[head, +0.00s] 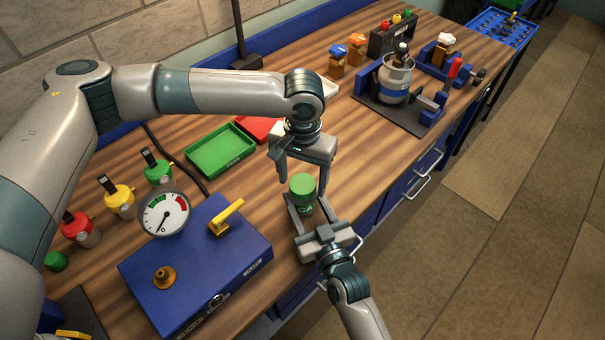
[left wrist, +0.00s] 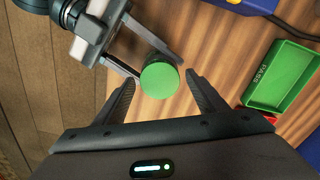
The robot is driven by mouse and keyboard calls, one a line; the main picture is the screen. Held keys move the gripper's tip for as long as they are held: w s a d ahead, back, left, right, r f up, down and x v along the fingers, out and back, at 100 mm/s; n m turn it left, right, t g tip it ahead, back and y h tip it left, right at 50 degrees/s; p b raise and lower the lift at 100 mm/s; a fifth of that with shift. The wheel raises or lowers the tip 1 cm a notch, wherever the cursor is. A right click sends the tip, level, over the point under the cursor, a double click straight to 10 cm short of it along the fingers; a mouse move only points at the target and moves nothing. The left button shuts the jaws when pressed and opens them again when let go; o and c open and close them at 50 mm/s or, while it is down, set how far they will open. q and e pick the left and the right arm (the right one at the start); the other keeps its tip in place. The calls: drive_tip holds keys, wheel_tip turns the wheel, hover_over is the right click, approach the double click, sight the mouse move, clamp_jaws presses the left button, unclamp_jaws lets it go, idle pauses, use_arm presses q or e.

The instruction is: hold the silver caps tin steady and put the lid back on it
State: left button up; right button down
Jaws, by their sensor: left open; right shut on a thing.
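A small round tin (head: 306,207) with a green top stands near the bench's front edge, its label partly hidden and showing "CA". It looks dark green, not clearly silver. A flat green lid (head: 302,181) appears to sit on its top; I cannot tell whether it is fully seated. My right gripper (head: 306,212) is shut around the tin's body from the front. My left gripper (head: 304,188) is open, pointing down over the tin. In the left wrist view the green lid (left wrist: 160,80) lies between and just beyond my open left fingertips (left wrist: 160,84).
A blue box (head: 195,265) with a dial gauge (head: 164,214) and yellow lever is left of the tin. A green tray (head: 220,150) and a red tray (head: 258,129) lie behind. A small green round piece (head: 57,262) sits far left.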

use_arm(q)
drive_tip(key=shift+c, duration=0.6)
drive_tip(key=c, duration=1)
drive_tip(key=m, duration=0.8)
drive_tip(key=shift+m, duration=0.3)
drive_tip(key=m, duration=0.9)
drive_tip(key=shift+m, duration=0.4)
drive_tip(key=o, duration=1.2)
drive_tip(key=shift+r, duration=0.1)
